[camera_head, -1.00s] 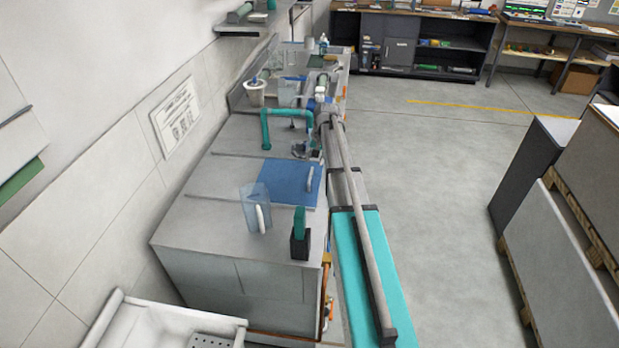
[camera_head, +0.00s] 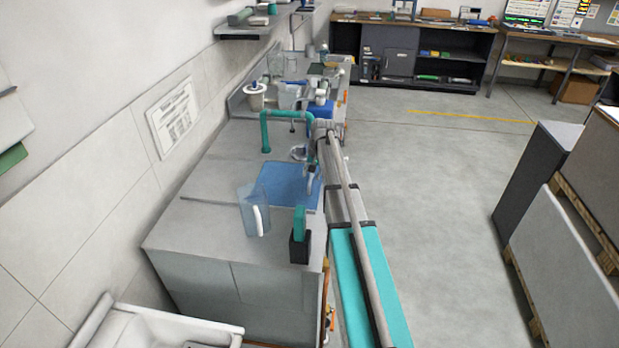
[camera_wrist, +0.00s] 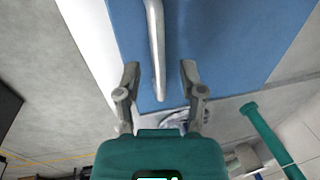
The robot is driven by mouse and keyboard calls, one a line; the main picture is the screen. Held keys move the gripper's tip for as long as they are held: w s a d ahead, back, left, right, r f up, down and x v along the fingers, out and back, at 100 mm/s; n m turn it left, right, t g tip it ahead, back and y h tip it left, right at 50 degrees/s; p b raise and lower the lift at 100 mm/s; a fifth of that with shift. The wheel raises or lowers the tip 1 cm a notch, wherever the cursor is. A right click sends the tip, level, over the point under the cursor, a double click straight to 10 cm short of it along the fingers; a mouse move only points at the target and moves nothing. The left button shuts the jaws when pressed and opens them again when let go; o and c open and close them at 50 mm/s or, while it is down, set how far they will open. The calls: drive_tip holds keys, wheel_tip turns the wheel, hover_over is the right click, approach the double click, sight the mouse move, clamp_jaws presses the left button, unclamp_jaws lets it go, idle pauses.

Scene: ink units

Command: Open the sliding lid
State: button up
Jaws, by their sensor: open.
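The sliding lid is a flat blue panel (camera_head: 282,182) set in the grey counter top, and it fills much of the wrist view (camera_wrist: 225,40). Its pale bar handle (camera_wrist: 155,40) runs lengthwise near one edge. My gripper (camera_wrist: 160,72) is open, with one finger on each side of the handle's near end in the wrist view. I see no clear contact between the fingers and the handle. In the head view my gripper (camera_head: 311,172) is at the lid's right side and partly hides the handle.
A clear pitcher (camera_head: 252,212) and a black holder with a green item (camera_head: 300,240) stand on the counter in front of the lid. A teal pipe (camera_head: 265,132) rises behind it. A white sink (camera_head: 150,325) is at the lower left.

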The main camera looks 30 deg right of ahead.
clamp_jaws()
idle(0.3)
